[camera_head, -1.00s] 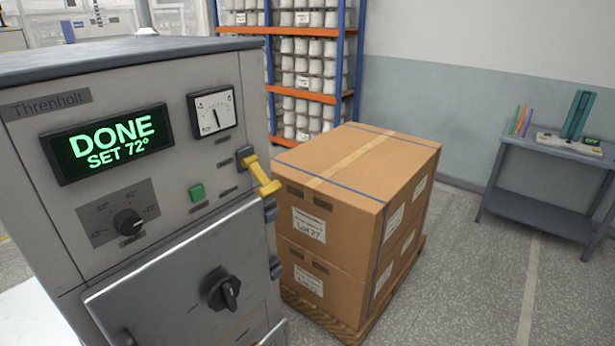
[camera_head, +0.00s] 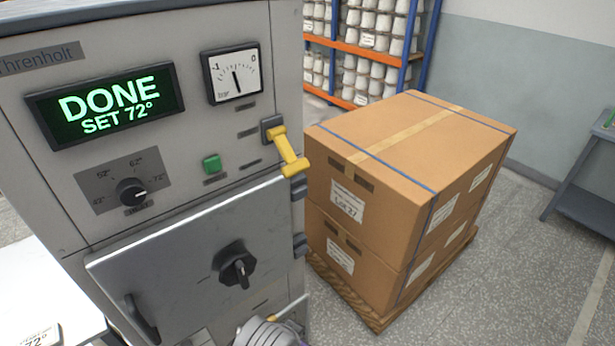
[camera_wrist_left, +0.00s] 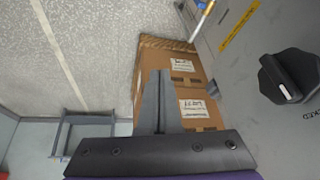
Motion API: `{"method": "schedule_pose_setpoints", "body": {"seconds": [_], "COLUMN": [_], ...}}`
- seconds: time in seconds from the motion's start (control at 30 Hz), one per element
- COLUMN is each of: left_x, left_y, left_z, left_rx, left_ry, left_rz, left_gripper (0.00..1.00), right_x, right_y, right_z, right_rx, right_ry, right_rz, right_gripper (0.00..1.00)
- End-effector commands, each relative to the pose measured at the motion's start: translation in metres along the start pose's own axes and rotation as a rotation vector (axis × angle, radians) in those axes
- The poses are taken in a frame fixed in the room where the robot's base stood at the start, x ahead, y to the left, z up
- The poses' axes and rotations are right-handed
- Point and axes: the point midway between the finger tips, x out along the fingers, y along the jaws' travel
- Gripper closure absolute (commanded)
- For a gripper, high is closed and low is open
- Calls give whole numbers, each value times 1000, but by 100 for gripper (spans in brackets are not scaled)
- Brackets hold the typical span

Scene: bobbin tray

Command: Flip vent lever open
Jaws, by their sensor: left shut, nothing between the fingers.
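The yellow vent lever (camera_head: 288,152) is on the right side of the grey machine's front (camera_head: 238,115), below the gauge. It slants down to the right from a dark mount and ends in a crosswise grip. My left gripper (camera_wrist_left: 161,100) shows in the left wrist view with its fingers closed together and empty. It points past the machine front, with the cartons beyond it. It is not touching the lever. A grey part of my arm rises at the bottom of the head view, below the door knob. My right gripper is in neither view.
The machine's door has a black knob (camera_head: 237,265), also in the wrist view (camera_wrist_left: 288,78). The display (camera_head: 108,105) reads DONE, SET 72°. A green button (camera_head: 211,164) sits left of the lever. Stacked cartons (camera_head: 400,170) on a pallet stand close to the right.

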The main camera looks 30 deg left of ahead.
Motion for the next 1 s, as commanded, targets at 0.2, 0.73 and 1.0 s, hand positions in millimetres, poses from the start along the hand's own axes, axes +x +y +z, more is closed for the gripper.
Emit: {"method": "schedule_pose_setpoints", "body": {"seconds": [0.2,0.73,1.0], "left_x": [22,1,-9], "left_y": [-60,-112,-87], "left_z": [-30,-246,-273], "left_rx": [535,1670,1690], "left_ry": [-168,-1212,-1437], "left_rz": [-300,-1325,-1478], "left_gripper": [100,100,100], "right_x": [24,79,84], "right_y": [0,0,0], "right_z": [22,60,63], "right_rx": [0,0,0], "right_ry": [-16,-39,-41], "right_rz": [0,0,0], "right_gripper": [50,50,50]}}
